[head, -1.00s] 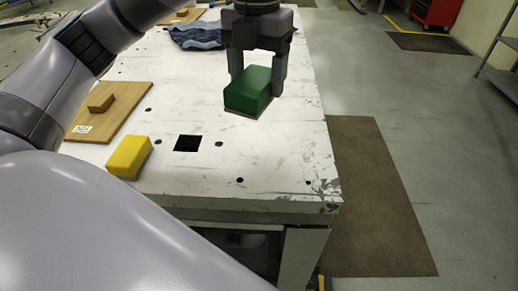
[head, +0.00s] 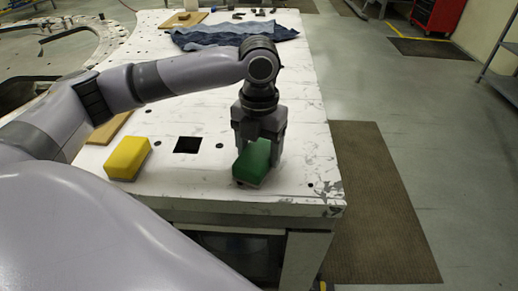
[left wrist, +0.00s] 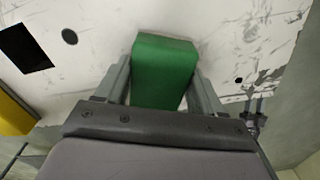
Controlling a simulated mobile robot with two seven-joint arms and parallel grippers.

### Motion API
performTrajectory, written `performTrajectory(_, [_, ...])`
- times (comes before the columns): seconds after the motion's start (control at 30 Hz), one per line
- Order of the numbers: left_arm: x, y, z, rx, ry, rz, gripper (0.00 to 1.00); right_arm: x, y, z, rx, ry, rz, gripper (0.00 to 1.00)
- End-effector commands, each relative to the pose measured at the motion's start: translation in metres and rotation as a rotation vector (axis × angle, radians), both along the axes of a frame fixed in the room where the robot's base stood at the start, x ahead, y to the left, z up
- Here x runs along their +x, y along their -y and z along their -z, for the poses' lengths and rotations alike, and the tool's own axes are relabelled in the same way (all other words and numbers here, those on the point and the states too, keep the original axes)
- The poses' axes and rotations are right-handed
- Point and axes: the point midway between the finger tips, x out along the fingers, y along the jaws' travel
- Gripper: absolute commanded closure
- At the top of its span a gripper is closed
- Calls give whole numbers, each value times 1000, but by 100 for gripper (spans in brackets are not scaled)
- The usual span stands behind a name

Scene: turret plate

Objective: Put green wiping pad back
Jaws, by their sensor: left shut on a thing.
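The green wiping pad (head: 252,165) is a green block with a thin, paler underside, low at the near right part of the white table (head: 200,187). My left gripper (head: 258,150) points down from above and is shut on the pad, with one finger on each side. In the left wrist view the pad (left wrist: 163,70) sits between the two fingers (left wrist: 163,92). I cannot tell whether the pad touches the table. My right gripper is in neither view.
A yellow block (head: 127,158) lies left of the pad, with a square black hole (head: 187,145) between them. A wooden board (head: 108,130) is partly behind my arm. A blue cloth (head: 225,35) lies at the back. The table's near edge is close to the pad.

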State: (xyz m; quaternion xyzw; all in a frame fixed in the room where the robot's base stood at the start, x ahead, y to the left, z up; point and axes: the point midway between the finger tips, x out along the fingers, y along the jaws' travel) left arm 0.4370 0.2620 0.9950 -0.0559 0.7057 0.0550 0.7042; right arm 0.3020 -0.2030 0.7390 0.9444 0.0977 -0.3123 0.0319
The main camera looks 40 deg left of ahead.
Motion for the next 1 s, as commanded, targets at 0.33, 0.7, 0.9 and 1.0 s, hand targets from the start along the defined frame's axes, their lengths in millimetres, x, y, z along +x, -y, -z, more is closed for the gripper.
performTrajectory(0.33, [0,0,3,0,1,0,56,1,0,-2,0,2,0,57])
performTrajectory(0.7, [0,0,3,0,1,0,6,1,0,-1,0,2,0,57])
performTrajectory(0.9, [1,0,-14,0,4,0,6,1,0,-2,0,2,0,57])
performTrajectory(1.0, [1,0,-35,-1,6,1,6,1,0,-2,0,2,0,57])
